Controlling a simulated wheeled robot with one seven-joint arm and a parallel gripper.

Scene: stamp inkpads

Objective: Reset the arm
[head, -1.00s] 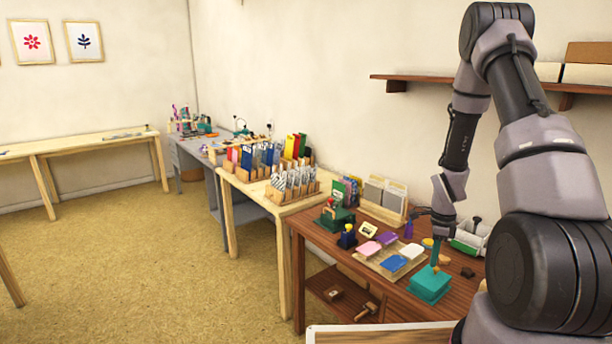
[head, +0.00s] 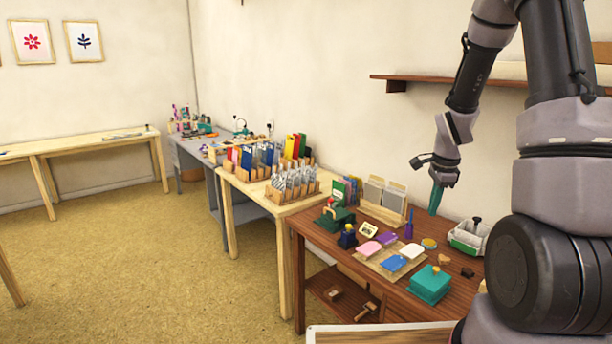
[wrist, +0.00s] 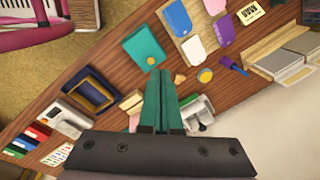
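My gripper (head: 436,199) is raised above the back of the brown table, with its teal fingers pointing down. In the wrist view the two fingers (wrist: 160,75) lie side by side, shut, with nothing seen between them. A teal box (head: 430,284) with a small orange knob stands at the table's front right, below and apart from my gripper. It also shows in the wrist view (wrist: 143,48), beyond the fingertips.
The brown table (head: 330,240) holds coloured inkpads on a board (head: 377,264), a purple bottle (head: 409,224), a round yellow-lidded tin (head: 429,244) and a white-and-green caddy (head: 468,238). A wall shelf (head: 398,86) is above. Open air surrounds my gripper.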

